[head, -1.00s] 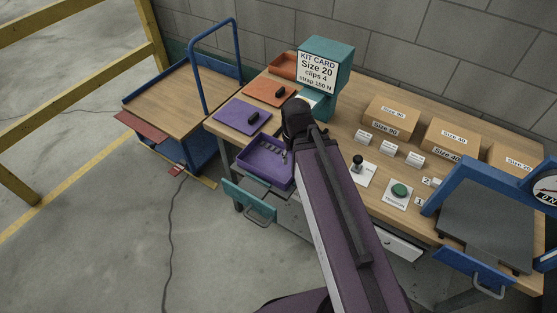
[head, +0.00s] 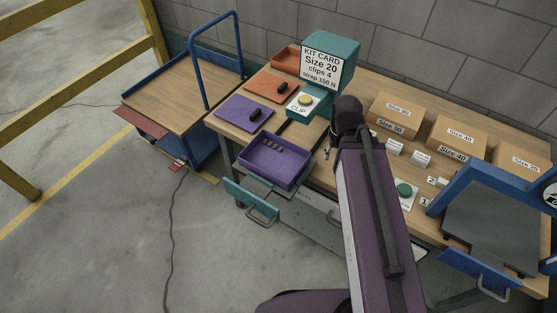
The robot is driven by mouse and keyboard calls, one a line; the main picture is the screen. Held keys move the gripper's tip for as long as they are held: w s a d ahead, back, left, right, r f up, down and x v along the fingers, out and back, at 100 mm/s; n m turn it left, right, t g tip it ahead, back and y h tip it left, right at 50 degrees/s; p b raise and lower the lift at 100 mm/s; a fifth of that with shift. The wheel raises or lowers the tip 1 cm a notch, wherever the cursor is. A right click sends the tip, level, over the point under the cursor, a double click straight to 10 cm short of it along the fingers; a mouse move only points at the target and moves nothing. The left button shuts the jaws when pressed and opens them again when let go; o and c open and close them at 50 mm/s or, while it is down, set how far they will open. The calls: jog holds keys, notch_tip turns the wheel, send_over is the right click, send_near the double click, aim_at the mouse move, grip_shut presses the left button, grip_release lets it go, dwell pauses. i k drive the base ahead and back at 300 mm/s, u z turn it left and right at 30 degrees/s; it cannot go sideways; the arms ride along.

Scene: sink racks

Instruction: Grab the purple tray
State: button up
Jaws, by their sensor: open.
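The purple tray (head: 268,166) is an open box at the front left of the workbench, above a teal-handled slide or drawer. Several small dark pieces lie in it along its back side. My gripper (head: 327,153) is mostly hidden behind my arm. Only a small part of it shows, to the right of the tray and apart from it. A flat purple panel (head: 232,113) with a black handle lies on the bench behind and to the left of the tray.
An orange panel (head: 262,90) and orange tray (head: 283,57) lie farther back. The teal kit-card stand (head: 343,52) rises behind my arm. Cardboard boxes (head: 457,134) and a blue frame (head: 470,190) occupy the right.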

aim_at(277, 160)
jog(key=z, duration=0.1)
jog(key=k, duration=1.7)
jog(key=u, duration=0.7)
jog(key=i, duration=1)
jog(key=u, duration=0.05)
